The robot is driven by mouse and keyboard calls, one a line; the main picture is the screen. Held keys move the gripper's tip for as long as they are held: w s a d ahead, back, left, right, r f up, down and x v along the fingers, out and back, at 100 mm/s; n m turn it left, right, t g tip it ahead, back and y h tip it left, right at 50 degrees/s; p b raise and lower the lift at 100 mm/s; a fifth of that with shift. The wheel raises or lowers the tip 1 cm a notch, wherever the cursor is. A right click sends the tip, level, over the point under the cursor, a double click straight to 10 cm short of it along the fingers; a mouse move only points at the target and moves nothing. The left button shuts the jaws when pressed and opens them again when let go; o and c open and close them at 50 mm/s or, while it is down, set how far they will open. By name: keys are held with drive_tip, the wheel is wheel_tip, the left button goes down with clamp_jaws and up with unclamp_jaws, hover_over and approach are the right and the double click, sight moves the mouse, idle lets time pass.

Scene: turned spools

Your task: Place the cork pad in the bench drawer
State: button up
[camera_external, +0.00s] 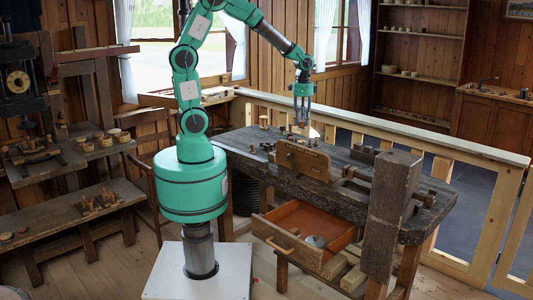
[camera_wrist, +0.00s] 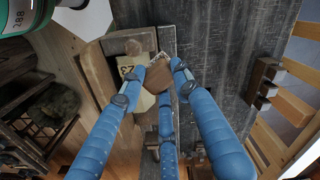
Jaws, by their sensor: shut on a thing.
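My gripper (camera_external: 302,117) is above the far side of the workbench, behind an upright wooden board. In the wrist view, its blue fingers (camera_wrist: 157,82) are closed around a small brown piece, which looks like the cork pad (camera_wrist: 158,74). The fingers hide part of it, and in the external view it is too small to make out clearly. The bench drawer (camera_external: 282,246) is pulled out at the front of the bench, below and nearer the camera than my gripper. A grey round thing (camera_external: 315,241) lies inside it.
The dark workbench (camera_external: 345,198) carries the upright wooden board (camera_external: 303,161) and several small blocks (camera_external: 362,153). A thick wooden post (camera_external: 391,205) stands at its front right, beside the drawer. A pale railing (camera_external: 440,146) runs behind. The space above the open drawer is clear.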

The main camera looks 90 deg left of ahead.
drive_tip(key=s+d+m, duration=0.1)
drive_tip(key=d, duration=0.4)
drive_tip(key=s+d+m, duration=0.1)
drive_tip(key=d, duration=0.4)
drive_tip(key=s+d+m, duration=0.1)
drive_tip(key=d, duration=0.4)
drive_tip(key=shift+d+f, duration=0.15)
drive_tip(key=shift+f, duration=0.05)
drive_tip(key=s+d+f+m, duration=0.1)
drive_tip(key=s+d+m, duration=0.1)
drive_tip(key=s+d, duration=0.35)
drive_tip(key=s+d+m, duration=0.2)
drive_tip(key=d, duration=0.6)
wheel_tip(320, 180, down, 29)
drive_tip(key=shift+a+r, duration=0.2)
drive_tip(key=shift+a, duration=0.05)
drive_tip(key=shift+s, duration=0.1)
drive_tip(key=shift+f+b, duration=0.7)
drive_tip(key=shift+f, duration=2.4)
drive_tip(key=shift+f+b, duration=0.45)
drive_tip(key=shift+f, duration=1.45)
drive_tip(key=shift+f, duration=0.1)
